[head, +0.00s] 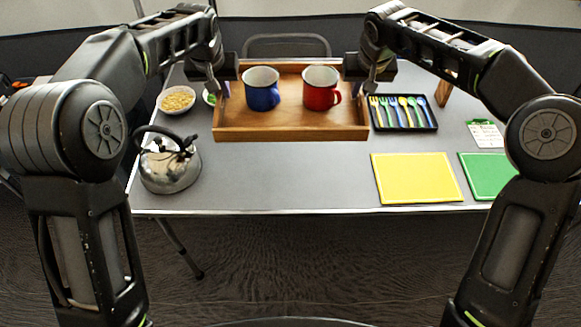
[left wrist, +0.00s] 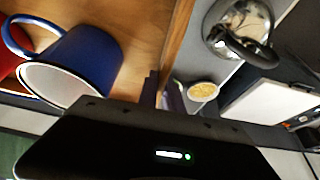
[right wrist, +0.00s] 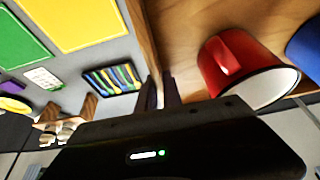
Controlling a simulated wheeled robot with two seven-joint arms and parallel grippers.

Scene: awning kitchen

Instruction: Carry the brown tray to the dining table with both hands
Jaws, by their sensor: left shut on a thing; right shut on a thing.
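The brown tray (head: 290,134) is a wooden tray with raised walls, seen over the middle of the grey dining table (head: 280,180). A blue mug (head: 261,90) and a red mug (head: 321,89) stand upright in it. My left gripper (head: 222,88) is shut on the tray's left wall, which also shows in the left wrist view (left wrist: 176,45). My right gripper (head: 366,85) is shut on the tray's right wall, also seen in the right wrist view (right wrist: 146,40). I cannot tell whether the tray's underside touches the table.
A metal kettle (head: 170,165) and a bowl of yellow food (head: 177,99) are on the left. A black cutlery tray (head: 403,113), a yellow mat (head: 417,178) and a green mat (head: 487,176) are on the right. A chair (head: 287,45) stands behind. The table's front middle is clear.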

